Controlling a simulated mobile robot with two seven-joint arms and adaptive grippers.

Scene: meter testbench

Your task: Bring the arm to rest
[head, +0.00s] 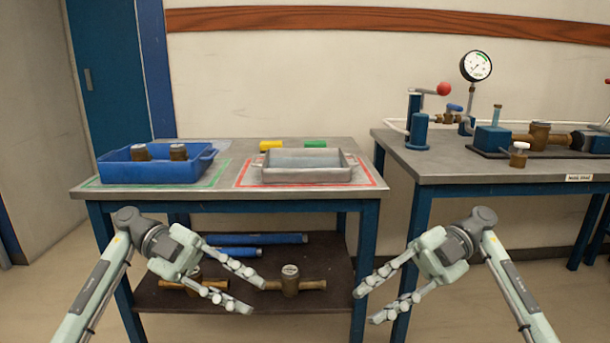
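My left gripper (256,294) is open and empty, low in the head view, in front of the left table's lower shelf. My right gripper (362,305) is also open and empty, in front of the gap between the two tables. The fingers of both point inward, towards each other, with clear space between them. Both grippers appear below the height of the tabletops, and neither holds anything.
The left table (240,170) carries a blue bin (150,173) with two brass meters and a grey tray (305,175). Its shelf holds blue tubes and brass meters (290,284). The right table (450,166) carries a test rig with a gauge (475,66).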

